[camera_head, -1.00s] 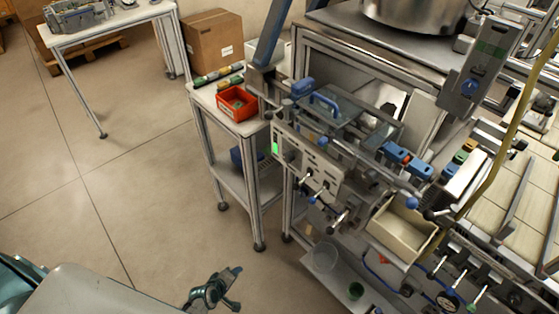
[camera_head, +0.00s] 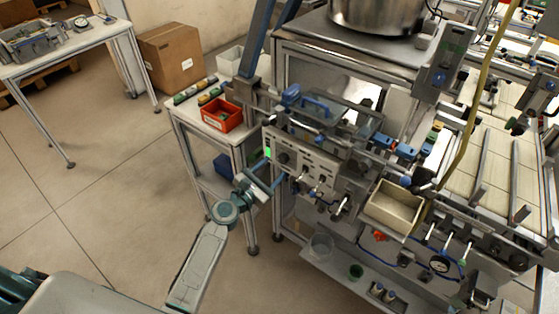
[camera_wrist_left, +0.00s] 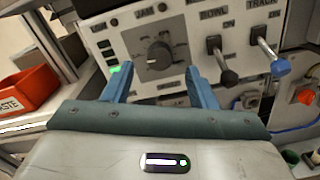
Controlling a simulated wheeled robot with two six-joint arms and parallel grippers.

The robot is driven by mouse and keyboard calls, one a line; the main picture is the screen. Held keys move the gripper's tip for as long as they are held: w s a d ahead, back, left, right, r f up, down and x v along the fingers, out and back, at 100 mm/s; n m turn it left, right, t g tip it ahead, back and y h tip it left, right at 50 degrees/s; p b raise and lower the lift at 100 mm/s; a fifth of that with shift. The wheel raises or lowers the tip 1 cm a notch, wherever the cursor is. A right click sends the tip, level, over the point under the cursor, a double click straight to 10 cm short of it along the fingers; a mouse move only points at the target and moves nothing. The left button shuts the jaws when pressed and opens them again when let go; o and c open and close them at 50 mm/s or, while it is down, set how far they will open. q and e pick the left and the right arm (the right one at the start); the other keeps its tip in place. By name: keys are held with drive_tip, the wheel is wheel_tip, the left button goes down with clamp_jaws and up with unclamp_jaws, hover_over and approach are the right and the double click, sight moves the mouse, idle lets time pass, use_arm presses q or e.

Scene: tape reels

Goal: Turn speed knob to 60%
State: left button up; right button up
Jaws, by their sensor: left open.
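In the head view the left gripper (camera_head: 273,172) is at the panel's left end. I cannot tell whether the fingers touch the dial plate. The dial's fine marks are too small to read.
Two toggle levers, a black-tipped one (camera_wrist_left: 228,77) labelled BOWL and a blue-tipped one (camera_wrist_left: 280,67) labelled TRACK, stick out right of the knob. A red bin (camera_head: 222,116) stands on a side table to the left. A beige tray (camera_head: 393,208) lies right of the panel.

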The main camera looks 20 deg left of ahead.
sight(281, 161)
use_arm(q)
drive_tip(key=x, duration=0.3)
drive_tip(key=shift+w, duration=0.35)
drive_tip(key=shift+w+d, duration=0.2)
drive_tip(key=shift+w, duration=0.1)
drive_tip(key=shift+c, duration=0.4)
drive_tip(key=c, duration=0.9)
use_arm(e)
drive_tip(key=shift+s+a+r, duration=0.2)
drive_tip(key=shift+s+a, duration=0.1)
drive_tip(key=shift+s, duration=0.1)
